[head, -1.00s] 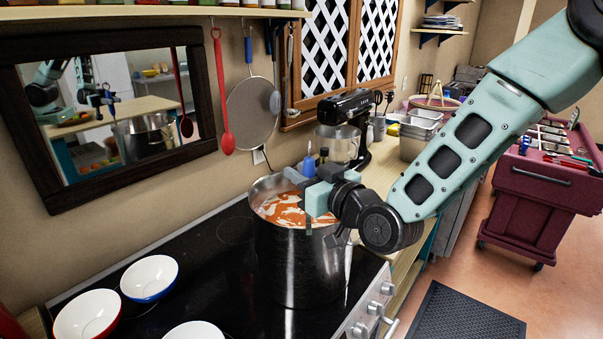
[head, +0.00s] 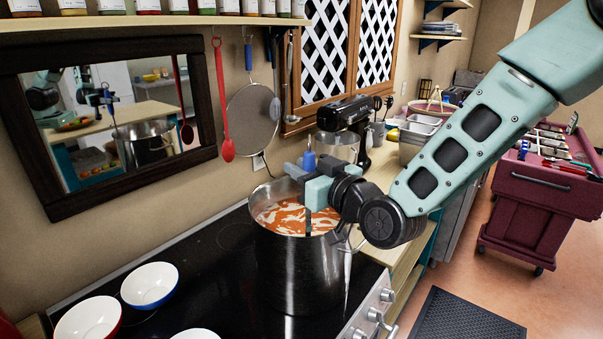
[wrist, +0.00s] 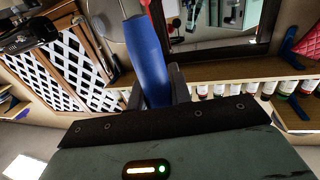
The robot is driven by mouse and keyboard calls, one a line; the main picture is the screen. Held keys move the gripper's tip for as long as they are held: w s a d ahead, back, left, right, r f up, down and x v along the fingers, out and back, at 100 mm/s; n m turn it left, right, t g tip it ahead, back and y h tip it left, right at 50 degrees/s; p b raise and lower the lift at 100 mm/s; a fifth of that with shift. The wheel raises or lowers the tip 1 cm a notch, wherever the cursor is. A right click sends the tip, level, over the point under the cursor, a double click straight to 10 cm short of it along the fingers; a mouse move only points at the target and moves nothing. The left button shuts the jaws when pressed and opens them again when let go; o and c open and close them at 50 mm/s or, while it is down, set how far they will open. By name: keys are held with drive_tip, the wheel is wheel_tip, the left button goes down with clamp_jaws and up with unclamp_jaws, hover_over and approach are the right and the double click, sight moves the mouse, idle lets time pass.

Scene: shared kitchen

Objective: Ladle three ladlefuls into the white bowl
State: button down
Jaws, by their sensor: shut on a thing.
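My gripper (head: 310,185) is shut on the blue handle (wrist: 148,62) of the ladle, just above the steel pot (head: 300,270). The handle's blue top (head: 309,160) sticks up above the jaws in the head view. The ladle's scoop is not visible. The pot holds orange soup with pale streaks (head: 283,216). Three bowls with white insides stand at lower left: one blue outside (head: 150,285), one red outside (head: 88,318), and one cut off by the bottom edge (head: 195,335). The cut-off bowl's outside is hidden, so I cannot tell its colour.
The pot stands on a black cooktop (head: 215,275), with bare cooktop between it and the bowls. A stand mixer (head: 345,125) is on the counter behind. A red spoon (head: 224,105) and a strainer (head: 252,112) hang on the wall beside a mirror (head: 110,115).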

drive_tip(key=shift+w, duration=0.1)
drive_tip(key=shift+w+a+b, duration=0.1)
drive_tip(key=shift+w+b, duration=0.55)
drive_tip(key=shift+w, duration=1.05)
drive_tip(key=shift+s+f+b, duration=0.1)
drive_tip(key=shift+s+b, duration=0.15)
drive_tip(key=shift+b, duration=0.45)
idle(1.3)
wheel_tip(320, 180, up, 17)
drive_tip(key=p, duration=0.8)
drive_tip(key=shift+p, duration=0.35)
idle(0.6)
